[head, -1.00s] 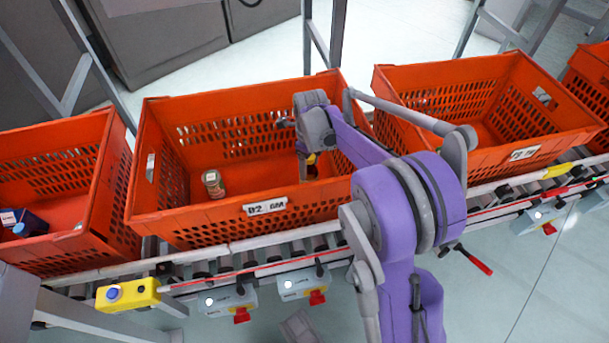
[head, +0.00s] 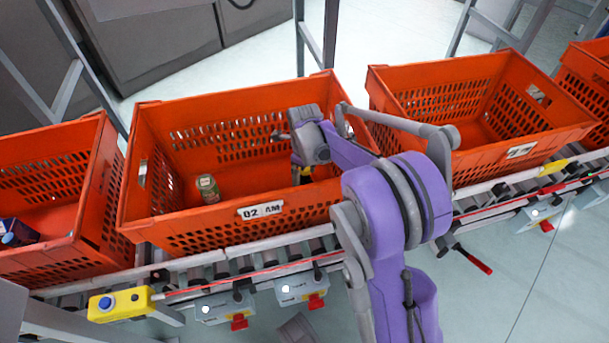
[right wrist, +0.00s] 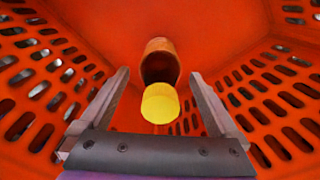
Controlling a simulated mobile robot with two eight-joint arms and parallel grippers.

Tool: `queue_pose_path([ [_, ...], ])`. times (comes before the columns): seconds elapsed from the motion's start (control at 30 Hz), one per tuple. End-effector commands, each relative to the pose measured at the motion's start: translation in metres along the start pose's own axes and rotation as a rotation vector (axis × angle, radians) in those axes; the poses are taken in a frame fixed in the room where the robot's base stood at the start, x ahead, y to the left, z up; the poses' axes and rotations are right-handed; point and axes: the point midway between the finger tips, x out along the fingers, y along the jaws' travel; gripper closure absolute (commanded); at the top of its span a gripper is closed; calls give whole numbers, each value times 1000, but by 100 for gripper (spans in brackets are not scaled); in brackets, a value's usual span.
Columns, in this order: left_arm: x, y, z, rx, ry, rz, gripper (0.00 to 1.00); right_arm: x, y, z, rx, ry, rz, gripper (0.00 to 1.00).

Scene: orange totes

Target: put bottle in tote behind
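The bottle (right wrist: 160,65), brown with a yellow cap (right wrist: 160,103), is inside the middle orange tote (head: 165,210). In the right wrist view its cap end faces me. My right gripper (right wrist: 160,100) is open, with one finger on each side of the cap and a gap on both sides. In the head view the right gripper (head: 300,172) reaches down into the right half of this tote. My wrist hides most of the bottle there. My left gripper is not in view.
A small jar (head: 207,188) stands in the left part of the middle tote. A left tote (head: 95,215) holds a dark blue item (head: 17,232). A right tote (head: 480,165) looks empty. The totes sit on a roller conveyor (head: 215,268). A grey frame post (head: 331,35) stands behind.

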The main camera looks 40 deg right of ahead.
Motion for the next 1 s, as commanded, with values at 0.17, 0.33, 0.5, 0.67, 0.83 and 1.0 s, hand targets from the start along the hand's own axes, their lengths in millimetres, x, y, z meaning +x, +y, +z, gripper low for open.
queue_pose_path([
  [0.17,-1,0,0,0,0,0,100,-1,0,0,0,0,0,3],
  [0.33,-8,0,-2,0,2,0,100,-20,0,0,0,0,0,3],
  [0.5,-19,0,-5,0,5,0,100,-57,0,-1,0,-1,0,3],
  [0.67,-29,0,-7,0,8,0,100,-90,0,-1,0,0,0,3],
  [0.83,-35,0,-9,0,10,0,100,-114,0,0,0,0,0,3],
  [1.0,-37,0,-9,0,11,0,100,-123,0,0,0,0,0,3],
])
